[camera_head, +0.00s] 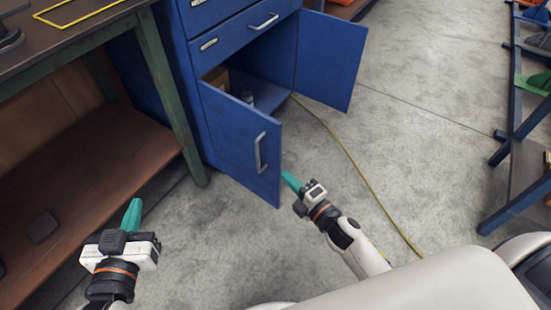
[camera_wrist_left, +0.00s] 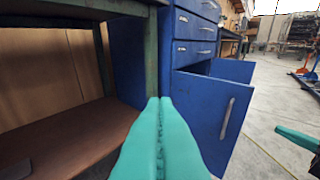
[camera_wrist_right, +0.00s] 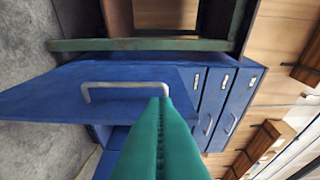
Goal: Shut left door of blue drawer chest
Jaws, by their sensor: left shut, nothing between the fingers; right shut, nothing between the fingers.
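The blue drawer chest (camera_head: 205,30) stands at the top centre of the head view, with both lower doors open. Its left door (camera_head: 236,138) stands swung out toward me and carries a grey handle (camera_head: 261,152). The right door (camera_head: 329,60) is swung out to the right. My right gripper (camera_head: 290,181) is shut and empty, close to the free edge of the left door. In the right wrist view its fingers (camera_wrist_right: 160,110) overlap the end of the handle (camera_wrist_right: 125,87); contact cannot be told. My left gripper (camera_head: 132,212) is shut and empty, in front of the workbench.
A workbench with green legs (camera_head: 168,90) and a brown lower shelf (camera_head: 90,160) stands left of the chest. A yellow cable (camera_head: 360,175) runs across the floor. A blue rack (camera_head: 515,140) stands at the right. Small items sit inside the chest.

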